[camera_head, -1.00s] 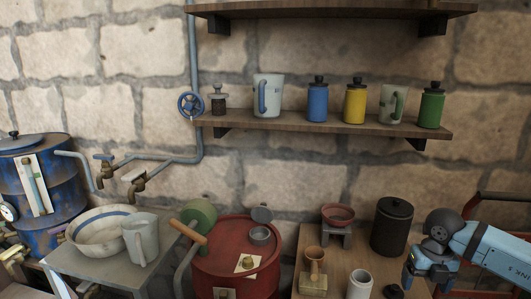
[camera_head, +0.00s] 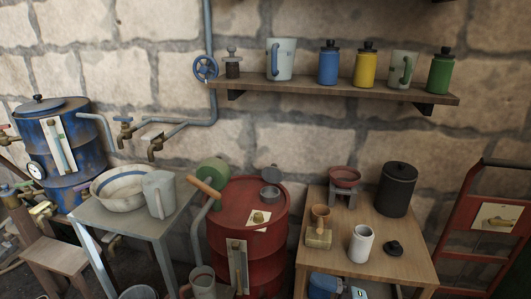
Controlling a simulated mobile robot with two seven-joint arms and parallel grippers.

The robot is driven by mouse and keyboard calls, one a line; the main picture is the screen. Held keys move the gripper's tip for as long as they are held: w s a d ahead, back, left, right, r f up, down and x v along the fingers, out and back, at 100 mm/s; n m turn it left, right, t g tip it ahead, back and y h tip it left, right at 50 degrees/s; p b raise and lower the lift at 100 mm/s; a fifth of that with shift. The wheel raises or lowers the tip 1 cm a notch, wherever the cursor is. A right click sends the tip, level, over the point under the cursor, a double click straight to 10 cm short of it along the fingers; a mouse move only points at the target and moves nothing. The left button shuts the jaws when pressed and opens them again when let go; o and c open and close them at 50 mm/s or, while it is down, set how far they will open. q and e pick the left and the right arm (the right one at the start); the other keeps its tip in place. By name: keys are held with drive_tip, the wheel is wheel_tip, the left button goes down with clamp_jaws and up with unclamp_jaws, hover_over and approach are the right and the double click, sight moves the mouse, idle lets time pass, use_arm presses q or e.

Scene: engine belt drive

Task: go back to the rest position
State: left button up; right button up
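Neither of my grippers shows in the head view now. The wooden table (camera_head: 405,262) stands at the right, with a white cup (camera_head: 361,243), a black lidded canister (camera_head: 396,190) and a small black piece (camera_head: 393,248) on it. A red bowl on a stand (camera_head: 344,178) and a wooden grinder-like piece (camera_head: 319,228) also stand there. No arm is over the table.
A red drum (camera_head: 270,222) stands left of the table. A grey table (camera_head: 185,217) carries a bowl (camera_head: 121,187) and a pitcher (camera_head: 159,193). A blue barrel (camera_head: 87,150) is at far left. A red frame (camera_head: 464,218) stands at right. The wall shelf (camera_head: 300,89) holds mugs and jars.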

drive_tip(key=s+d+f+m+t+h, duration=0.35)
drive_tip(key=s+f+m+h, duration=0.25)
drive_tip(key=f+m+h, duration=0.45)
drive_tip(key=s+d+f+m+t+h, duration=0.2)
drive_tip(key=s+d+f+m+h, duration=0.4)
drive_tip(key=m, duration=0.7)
use_arm(q)
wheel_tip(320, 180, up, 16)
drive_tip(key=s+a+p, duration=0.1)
drive_tip(key=p, duration=2.2)
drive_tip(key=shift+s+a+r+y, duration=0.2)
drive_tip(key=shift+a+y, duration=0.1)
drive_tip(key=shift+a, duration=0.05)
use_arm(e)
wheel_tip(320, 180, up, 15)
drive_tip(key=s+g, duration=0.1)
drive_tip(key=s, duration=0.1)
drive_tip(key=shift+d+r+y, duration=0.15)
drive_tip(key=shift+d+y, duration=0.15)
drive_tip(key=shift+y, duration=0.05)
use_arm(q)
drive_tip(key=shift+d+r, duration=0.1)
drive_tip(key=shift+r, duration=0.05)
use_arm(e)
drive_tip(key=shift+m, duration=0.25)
